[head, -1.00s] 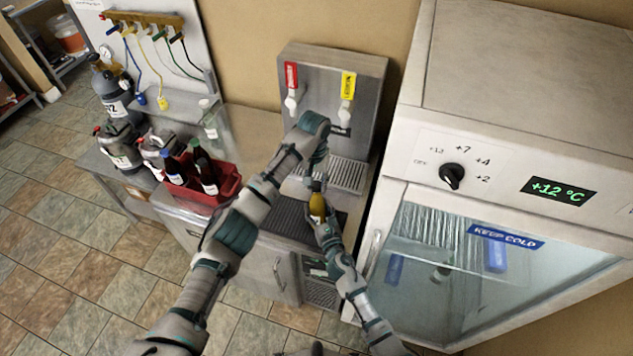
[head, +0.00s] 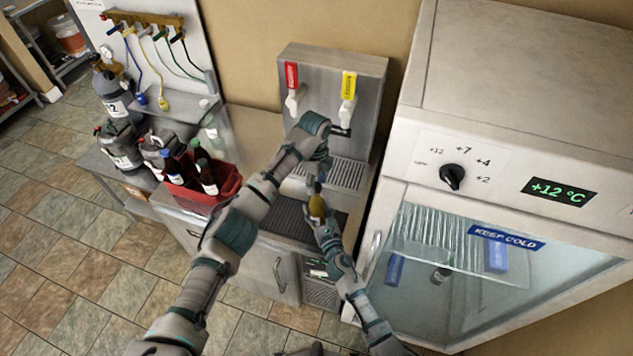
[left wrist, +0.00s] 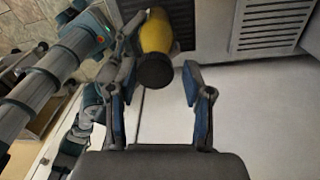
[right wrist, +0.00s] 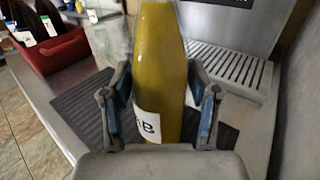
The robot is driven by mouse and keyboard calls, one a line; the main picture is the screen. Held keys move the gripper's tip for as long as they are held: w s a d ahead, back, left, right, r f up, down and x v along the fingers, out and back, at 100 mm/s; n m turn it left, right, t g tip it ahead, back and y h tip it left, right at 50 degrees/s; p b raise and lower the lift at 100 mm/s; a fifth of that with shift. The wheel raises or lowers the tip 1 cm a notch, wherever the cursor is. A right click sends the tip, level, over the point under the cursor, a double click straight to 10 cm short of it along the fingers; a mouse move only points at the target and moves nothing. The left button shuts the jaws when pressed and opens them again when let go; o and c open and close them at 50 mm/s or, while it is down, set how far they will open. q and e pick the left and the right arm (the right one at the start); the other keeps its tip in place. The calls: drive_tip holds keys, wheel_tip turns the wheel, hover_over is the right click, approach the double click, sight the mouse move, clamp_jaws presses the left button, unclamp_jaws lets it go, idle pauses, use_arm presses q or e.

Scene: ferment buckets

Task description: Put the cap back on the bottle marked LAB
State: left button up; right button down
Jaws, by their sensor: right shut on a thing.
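A yellow bottle (right wrist: 160,60) stands roughly upright in my right gripper (right wrist: 160,88), which is shut on it. Its white label (right wrist: 147,125) is partly hidden, with a B readable. In the head view the bottle (head: 317,207) is above the dark drip mat. In the left wrist view the bottle (left wrist: 157,35) shows a dark round end (left wrist: 155,71) towards the camera; I cannot tell whether this is a seated cap. My left gripper (left wrist: 160,78) is open, its fingers apart around the line of that dark end. No separate loose cap is visible.
A red crate (head: 229,184) of dark bottles stands left of the tap unit (head: 330,75). The white fridge (head: 520,90) closes off the right side. A slotted drip tray (head: 345,174) lies under the taps. Grey kegs (head: 118,145) stand far left.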

use_arm(q)
drive_tip(key=shift+r, duration=0.1)
drive_tip(key=shift+a+r, duration=0.1)
drive_tip(key=shift+r, duration=2.1)
drive_tip(key=shift+c, duration=0.4)
